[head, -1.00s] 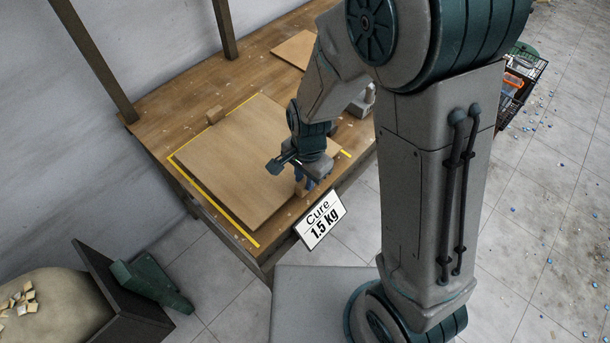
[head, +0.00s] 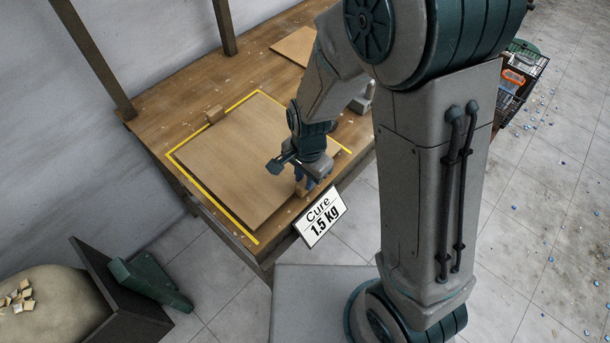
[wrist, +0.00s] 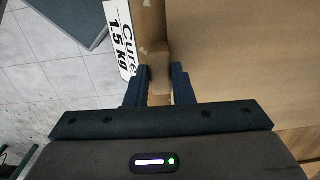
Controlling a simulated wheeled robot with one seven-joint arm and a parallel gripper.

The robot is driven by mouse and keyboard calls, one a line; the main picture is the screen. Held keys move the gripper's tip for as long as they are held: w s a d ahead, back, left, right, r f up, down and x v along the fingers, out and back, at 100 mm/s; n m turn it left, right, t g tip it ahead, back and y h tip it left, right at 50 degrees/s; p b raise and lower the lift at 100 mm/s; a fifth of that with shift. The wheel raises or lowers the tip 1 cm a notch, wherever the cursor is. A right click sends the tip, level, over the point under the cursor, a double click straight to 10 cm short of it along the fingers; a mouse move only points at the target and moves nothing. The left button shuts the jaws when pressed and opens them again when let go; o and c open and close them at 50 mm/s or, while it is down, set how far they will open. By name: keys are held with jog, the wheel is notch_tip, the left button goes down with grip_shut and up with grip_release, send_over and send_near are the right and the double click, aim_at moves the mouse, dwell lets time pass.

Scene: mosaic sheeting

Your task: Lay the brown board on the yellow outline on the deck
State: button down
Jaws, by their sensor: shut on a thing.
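The brown board (head: 235,155) is a flat square panel over the deck (head: 150,125), inside the yellow outline (head: 205,200). Yellow line shows along its left side, at its far corner and beyond its right corner. I cannot tell if the board fully touches the deck. My gripper (head: 300,185) is at the board's near right edge. In the wrist view, my gripper (wrist: 162,85) is shut on a small wooden block (wrist: 159,62) at the edge of the board (wrist: 235,60). The arm hides part of the board's right side.
Another brown panel (head: 295,45) lies at the back of the deck. A "Cure 1.5 kg" sign (head: 320,216) is at the deck's front edge. A black crate (head: 520,75) stands right.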

jog(key=shift+f+b, duration=0.35)
jog(key=shift+f, duration=0.05)
jog(key=c, duration=1.2)
grip_release()
jog(key=shift+o, duration=0.2)
notch_tip(320, 180, up, 14)
jog(key=shift+d+p, duration=0.25)
jog(key=shift+p, duration=0.1)
jog(key=shift+f, duration=0.15)
jog(key=s+d+r+n+t, duration=0.1)
jog(key=s+d+r+n, duration=0.2)
jog(key=d, duration=0.5)
jog(key=s+d+r+n+t, duration=0.2)
jog(key=s+d+r+n, duration=0.1)
jog(key=d, duration=0.4)
jog(key=shift+s+d+r+n, duration=0.3)
jog(key=shift+s+d+n, duration=0.1)
jog(key=shift+s+n, duration=0.6)
